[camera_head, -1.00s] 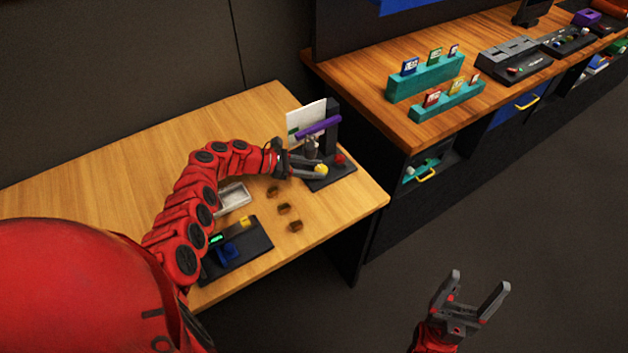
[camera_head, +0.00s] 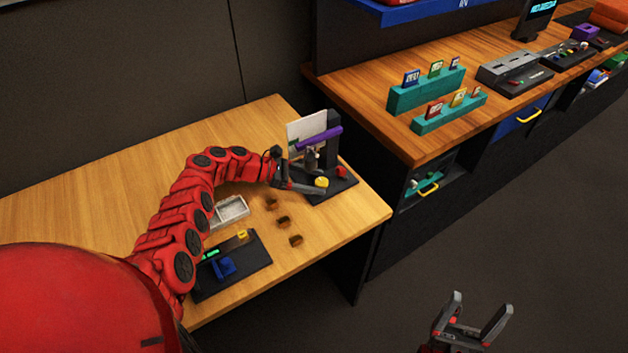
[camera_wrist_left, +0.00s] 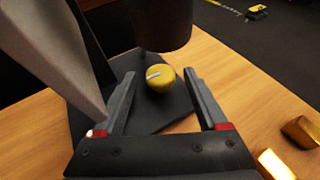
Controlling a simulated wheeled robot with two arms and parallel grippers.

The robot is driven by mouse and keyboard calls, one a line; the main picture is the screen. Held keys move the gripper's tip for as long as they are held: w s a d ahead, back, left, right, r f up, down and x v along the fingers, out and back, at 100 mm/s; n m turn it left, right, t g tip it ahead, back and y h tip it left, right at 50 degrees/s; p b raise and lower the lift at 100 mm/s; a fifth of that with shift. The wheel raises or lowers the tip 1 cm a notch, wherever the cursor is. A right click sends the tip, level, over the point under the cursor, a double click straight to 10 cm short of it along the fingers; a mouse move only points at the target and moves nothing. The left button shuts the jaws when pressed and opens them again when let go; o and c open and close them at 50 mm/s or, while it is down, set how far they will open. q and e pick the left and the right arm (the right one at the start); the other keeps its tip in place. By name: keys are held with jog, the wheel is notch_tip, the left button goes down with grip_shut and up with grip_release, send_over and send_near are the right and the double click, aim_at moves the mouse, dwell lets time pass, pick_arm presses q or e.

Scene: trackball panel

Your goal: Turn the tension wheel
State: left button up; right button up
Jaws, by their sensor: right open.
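The tension wheel is probably the yellow round knob (camera_head: 321,182) on the black panel (camera_head: 332,190) at the right end of the wooden table. In the left wrist view the yellow knob (camera_wrist_left: 160,78) has a pale line on top and lies between the fingertips, with a gap visible on each side. My left gripper (camera_head: 308,186) is open beside the knob; its fingers (camera_wrist_left: 160,80) show well apart in the wrist view. My right gripper (camera_head: 482,318) is open and empty over the floor at the lower right.
A purple bar (camera_head: 319,138) on a black post, a white card (camera_head: 306,128) and a red part (camera_head: 342,171) stand close to the knob. Several small brown blocks (camera_head: 283,222), a metal tray (camera_head: 231,209) and another black panel (camera_head: 250,262) lie nearer. The table's back left is clear.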

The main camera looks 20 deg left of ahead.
pick_arm(q)
jog(key=b+v, duration=0.1)
jog(key=v, duration=1.6)
jog(key=shift+a, duration=0.15)
jog(key=shift+r, duration=0.15)
